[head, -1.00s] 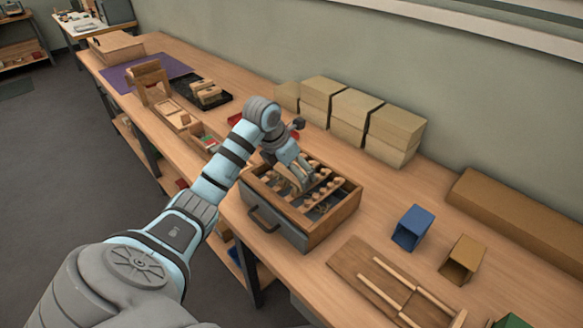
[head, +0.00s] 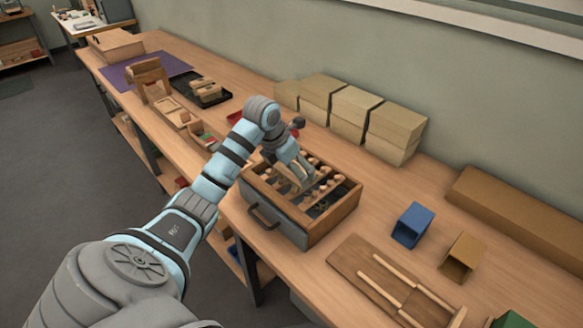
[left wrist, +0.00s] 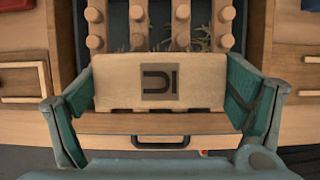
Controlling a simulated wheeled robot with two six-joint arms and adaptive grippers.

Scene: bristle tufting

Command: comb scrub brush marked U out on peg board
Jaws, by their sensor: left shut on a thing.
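My left gripper (head: 292,178) is shut on a pale wooden scrub brush, held over the front part of the peg board box. In the left wrist view the scrub brush (left wrist: 155,82) sits level between the two teal fingers, with a dark square mark on its face; the mark looks like a letter turned on its side. The peg board (head: 325,187) has rows of round wooden pegs in an open wooden box, with loose bristle bits between them. Bristles under the brush are hidden.
The box (head: 337,223) has a grey front with a handle. A blue bin (head: 411,226) and a tan bin (head: 463,258) stand to its right, near a board with wooden rails (head: 390,284). Stacked cartons (head: 350,112) line the wall. A black tray (head: 205,93) lies further left.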

